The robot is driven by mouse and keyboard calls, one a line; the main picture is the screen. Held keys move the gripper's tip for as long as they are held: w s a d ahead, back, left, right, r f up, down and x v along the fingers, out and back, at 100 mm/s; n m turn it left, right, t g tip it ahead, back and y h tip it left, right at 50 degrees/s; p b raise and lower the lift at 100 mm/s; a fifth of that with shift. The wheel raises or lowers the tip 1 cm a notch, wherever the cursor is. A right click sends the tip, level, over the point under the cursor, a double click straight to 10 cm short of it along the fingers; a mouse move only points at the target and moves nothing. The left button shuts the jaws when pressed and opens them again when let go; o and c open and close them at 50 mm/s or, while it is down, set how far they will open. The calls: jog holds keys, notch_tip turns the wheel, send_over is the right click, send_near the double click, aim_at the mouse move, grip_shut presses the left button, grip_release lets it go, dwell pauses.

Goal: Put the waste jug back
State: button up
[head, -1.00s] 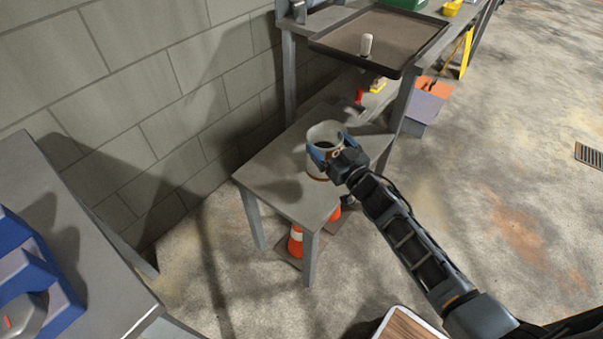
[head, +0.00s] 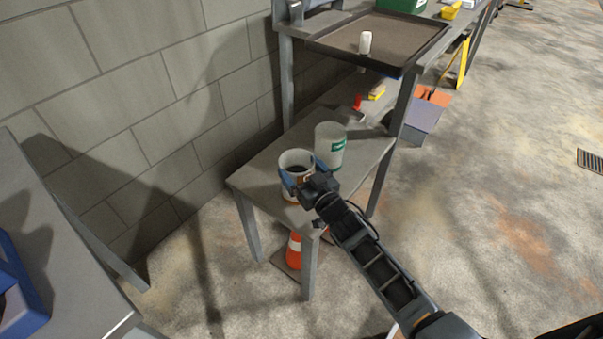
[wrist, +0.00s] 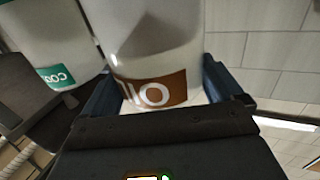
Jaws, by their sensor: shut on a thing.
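A white jug with a brown label (head: 294,161) is at the front part of the low grey table (head: 258,178). In the wrist view the same jug (wrist: 150,45) fills the middle, and its label lettering appears upside down, reading like "OIL". My gripper (head: 300,184) is shut on this jug, with a blue finger on each side; it also shows in the wrist view (wrist: 160,100). A second white jug with a green label (head: 330,145) stands behind it to the right, and in the wrist view (wrist: 45,40) it is at the left. I cannot tell whether the held jug touches the tabletop.
A higher bench with a dark-rimmed tray (head: 385,38) holding a white cylinder (head: 365,42) stands behind. An orange cone (head: 293,250) is under the low table. A grey block wall (head: 140,85) runs along the left. The floor at right is mostly open.

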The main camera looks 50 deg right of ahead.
jog(key=o, duration=1.6)
jog(key=shift+f, duration=0.1)
jog(key=shift+o, duration=0.2)
jog(key=shift+s, duration=0.1)
jog(key=v, duration=1.2)
